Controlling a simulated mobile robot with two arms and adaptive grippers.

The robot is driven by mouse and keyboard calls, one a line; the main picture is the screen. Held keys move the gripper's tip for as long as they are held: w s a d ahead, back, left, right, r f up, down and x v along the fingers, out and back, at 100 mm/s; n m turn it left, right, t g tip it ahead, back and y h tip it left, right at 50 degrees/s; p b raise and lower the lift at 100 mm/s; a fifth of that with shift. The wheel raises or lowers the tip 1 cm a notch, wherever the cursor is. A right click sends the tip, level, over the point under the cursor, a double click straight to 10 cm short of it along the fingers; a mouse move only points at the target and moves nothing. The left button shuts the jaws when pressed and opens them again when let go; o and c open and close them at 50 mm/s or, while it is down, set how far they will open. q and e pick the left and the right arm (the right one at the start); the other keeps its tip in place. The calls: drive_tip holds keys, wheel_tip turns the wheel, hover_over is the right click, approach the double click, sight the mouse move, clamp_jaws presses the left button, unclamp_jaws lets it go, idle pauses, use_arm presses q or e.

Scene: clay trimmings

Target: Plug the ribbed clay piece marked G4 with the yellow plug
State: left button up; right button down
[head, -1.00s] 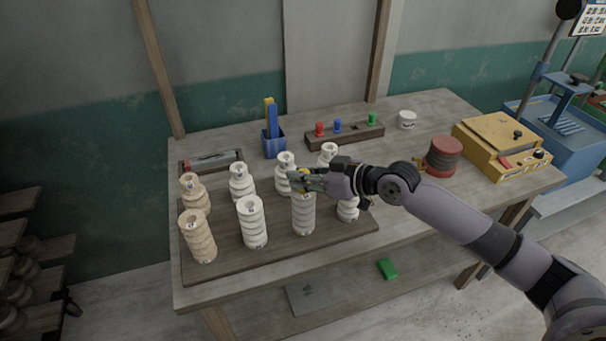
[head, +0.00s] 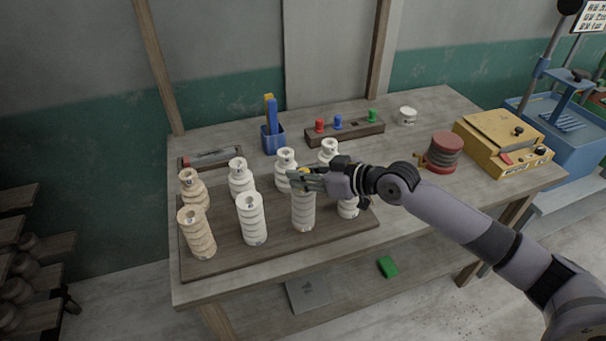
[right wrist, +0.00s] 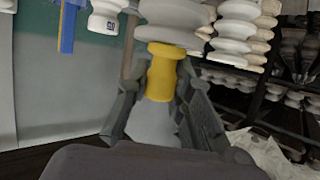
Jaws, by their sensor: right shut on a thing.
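My right gripper (head: 300,178) is shut on the yellow plug (right wrist: 162,72), just over the top of the third ribbed clay piece (head: 303,212) in the front row. In the head view only a bit of the plug (head: 305,170) shows between the fingers. In the right wrist view the plug's end meets or nearly meets a pale ribbed piece (right wrist: 172,18); whether it is seated in the hole is hidden. The clay pieces carry small marks, too small to read, so I cannot tell which is G4. My left gripper is not in view.
Several other ribbed pieces stand close around on the dark board (head: 280,252), including a white one (head: 252,220) to the left. Behind are a rack (head: 360,136) with red, blue and green plugs and a blue cup (head: 272,140). A red-brown spool (head: 445,150) stands to the right.

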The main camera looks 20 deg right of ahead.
drive_tip(key=shift+f, duration=0.25)
drive_tip(key=c, duration=1.3)
unclamp_jaws()
drive_tip(key=shift+c, duration=0.2)
drive_tip(key=v, duration=1.2)
